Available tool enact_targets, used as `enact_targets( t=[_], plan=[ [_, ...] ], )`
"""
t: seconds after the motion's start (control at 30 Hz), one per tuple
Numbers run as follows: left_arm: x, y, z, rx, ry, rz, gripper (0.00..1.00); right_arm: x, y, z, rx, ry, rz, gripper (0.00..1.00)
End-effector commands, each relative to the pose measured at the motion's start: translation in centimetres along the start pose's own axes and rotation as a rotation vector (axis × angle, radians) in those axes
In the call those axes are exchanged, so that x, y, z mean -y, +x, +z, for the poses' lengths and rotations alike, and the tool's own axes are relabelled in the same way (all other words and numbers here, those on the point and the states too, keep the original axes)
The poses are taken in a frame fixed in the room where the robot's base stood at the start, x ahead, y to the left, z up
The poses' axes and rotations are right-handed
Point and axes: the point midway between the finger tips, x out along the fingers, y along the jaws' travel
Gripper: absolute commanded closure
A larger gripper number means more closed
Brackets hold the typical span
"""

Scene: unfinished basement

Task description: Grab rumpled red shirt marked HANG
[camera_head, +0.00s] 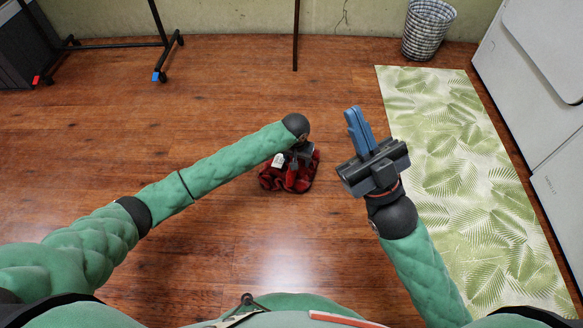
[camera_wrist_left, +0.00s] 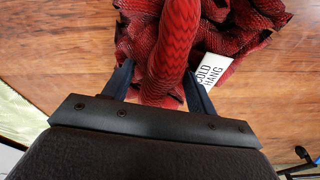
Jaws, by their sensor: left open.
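The rumpled red shirt (camera_head: 268,180) lies in a dark-patterned heap on the wood floor in the head view. My left gripper (camera_head: 297,165) reaches down over the shirt. In the left wrist view its two fingers (camera_wrist_left: 157,88) are apart, with a raised fold of the shirt (camera_wrist_left: 178,45) between them. The fingertips are partly hidden by the cloth. My right gripper (camera_head: 359,128) is shut and empty, held to the right of the shirt.
A green leaf-patterned mat (camera_head: 450,150) lies on the right. A checkered basket (camera_head: 428,28) stands at the back right, beside white appliances (camera_head: 540,80). A black rack base (camera_head: 110,43) on wheels is at the back left. The wood floor (camera_head: 230,90) around the shirt is clear.

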Motion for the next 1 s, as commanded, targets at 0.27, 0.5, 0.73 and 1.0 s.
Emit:
enact_targets(
  t=[0.27,0.5,0.73,1.0],
  plan=[
    [0.0,0.0,0.0,0.0,0.0,0.0,0.6,0.0,0.0,0.0,0.0,0.0,0.0,1.0],
    [0.0,0.0,0.0,0.0,0.0,0.0,1.0,0.0,0.1,0.0,-0.001,0.001,0.001,1.0],
    [0.0,-0.1,0.0,0.0,0.0,0.0,1.0,0.0,0.1,-0.1,-0.001,0.001,0.002,1.0],
    [0.0,-1.3,-0.2,0.0,0.0,0.001,1.0,0.1,0.6,-1.3,-0.031,-0.001,0.01,1.0]
  ],
)
